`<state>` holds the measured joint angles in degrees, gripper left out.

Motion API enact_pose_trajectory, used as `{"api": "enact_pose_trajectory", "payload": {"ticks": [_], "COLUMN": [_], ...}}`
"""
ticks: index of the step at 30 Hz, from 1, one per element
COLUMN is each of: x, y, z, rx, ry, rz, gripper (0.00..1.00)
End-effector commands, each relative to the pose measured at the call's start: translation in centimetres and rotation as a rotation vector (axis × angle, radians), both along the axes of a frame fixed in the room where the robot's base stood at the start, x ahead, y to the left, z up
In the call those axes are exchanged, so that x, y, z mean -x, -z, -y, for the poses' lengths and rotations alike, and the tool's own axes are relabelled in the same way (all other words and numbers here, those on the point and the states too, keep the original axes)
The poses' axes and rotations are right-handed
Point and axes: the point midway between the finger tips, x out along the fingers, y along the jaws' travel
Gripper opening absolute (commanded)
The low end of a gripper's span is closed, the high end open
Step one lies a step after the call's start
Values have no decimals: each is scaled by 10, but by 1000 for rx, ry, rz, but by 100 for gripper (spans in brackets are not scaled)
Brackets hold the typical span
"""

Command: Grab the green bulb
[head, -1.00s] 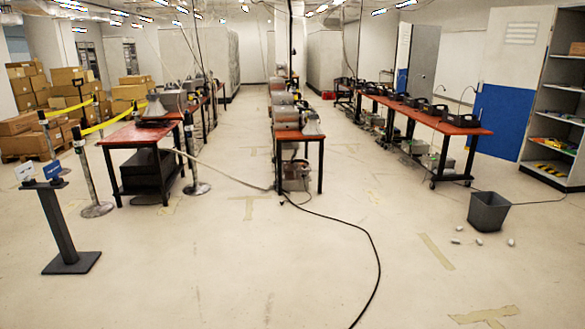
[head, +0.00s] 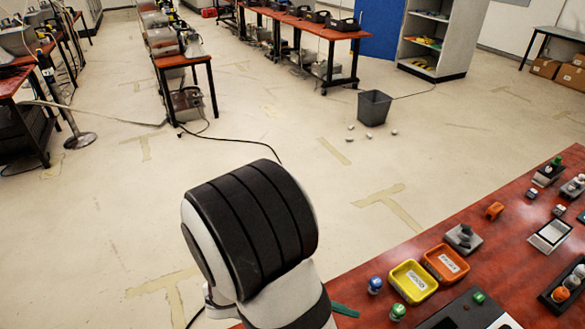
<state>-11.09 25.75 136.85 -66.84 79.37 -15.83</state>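A small round bulb with a green top (head: 397,312) sits on the red table at the lower right of the head view, in front of the yellow tray. A similar one with a blue top (head: 375,285) stands just behind it to the left. I cannot tell whether these are bulbs. My arm's black and white link fills the lower middle, left of the table. My gripper is not in view.
A dark panel (head: 455,314) lies at the front. A grey bin (head: 374,108) stands on the open floor behind.

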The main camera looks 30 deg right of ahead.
Motion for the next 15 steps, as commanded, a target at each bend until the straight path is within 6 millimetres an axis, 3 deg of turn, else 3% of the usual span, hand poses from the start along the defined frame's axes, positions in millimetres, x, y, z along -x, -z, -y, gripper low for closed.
{"api": "enact_pose_trajectory", "payload": {"ticks": [3,6,10,15], "x": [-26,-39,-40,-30], "y": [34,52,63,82], "z": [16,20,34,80], "rx": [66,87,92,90], "ry": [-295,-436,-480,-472], "rz": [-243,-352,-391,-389], "gripper": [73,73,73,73]}}
